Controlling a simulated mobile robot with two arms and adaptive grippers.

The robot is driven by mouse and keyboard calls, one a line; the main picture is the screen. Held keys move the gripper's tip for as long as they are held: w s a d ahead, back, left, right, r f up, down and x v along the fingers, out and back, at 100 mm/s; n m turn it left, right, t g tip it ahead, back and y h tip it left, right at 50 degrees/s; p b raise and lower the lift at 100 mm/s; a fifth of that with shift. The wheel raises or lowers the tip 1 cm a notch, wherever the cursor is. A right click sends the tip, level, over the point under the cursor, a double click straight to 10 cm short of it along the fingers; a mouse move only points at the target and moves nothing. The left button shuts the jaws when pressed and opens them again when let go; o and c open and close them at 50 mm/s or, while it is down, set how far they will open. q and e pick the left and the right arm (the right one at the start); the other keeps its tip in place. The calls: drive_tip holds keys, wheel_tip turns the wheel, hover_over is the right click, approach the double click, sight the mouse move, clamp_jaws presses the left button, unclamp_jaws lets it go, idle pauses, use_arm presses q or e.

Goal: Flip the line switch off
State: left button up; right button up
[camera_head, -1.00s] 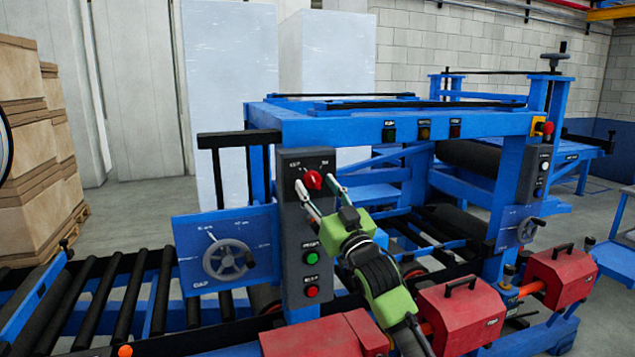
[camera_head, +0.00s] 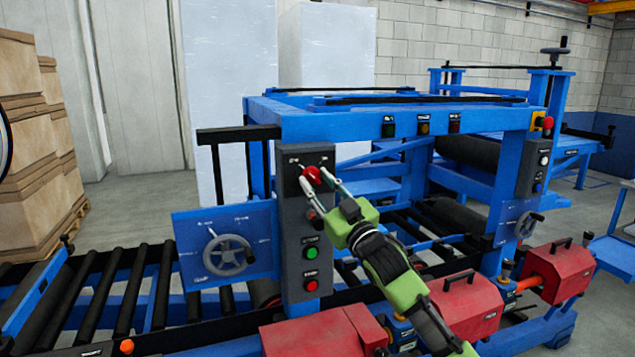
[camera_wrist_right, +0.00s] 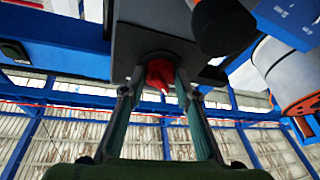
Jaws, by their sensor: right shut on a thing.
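The line switch (camera_head: 311,175) is a red rotary knob near the top of a dark grey control panel (camera_head: 292,212) on the blue machine. My right gripper (camera_head: 313,179) has its two fingers on either side of the knob and is shut on it. The right wrist view shows the red knob (camera_wrist_right: 161,75) between the fingertips (camera_wrist_right: 160,82), with the panel (camera_wrist_right: 150,45) behind it. The fingers cover part of the knob, and its label is too small to read. My left gripper is not in view.
Below the knob on the same panel are a green button (camera_head: 311,253) and a red button (camera_head: 311,285). A handwheel (camera_head: 228,255) is to the left. Red boxes (camera_head: 467,305) line the machine's front, beneath my right arm. Black rollers (camera_head: 130,300) lie at the left.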

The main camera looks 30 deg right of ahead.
drive_tip(key=shift+n, duration=0.5)
drive_tip(key=o, duration=1.1)
drive_tip(key=v, duration=1.2)
drive_tip(key=shift+d+r, duration=0.1)
drive_tip(key=shift+d, duration=0.05)
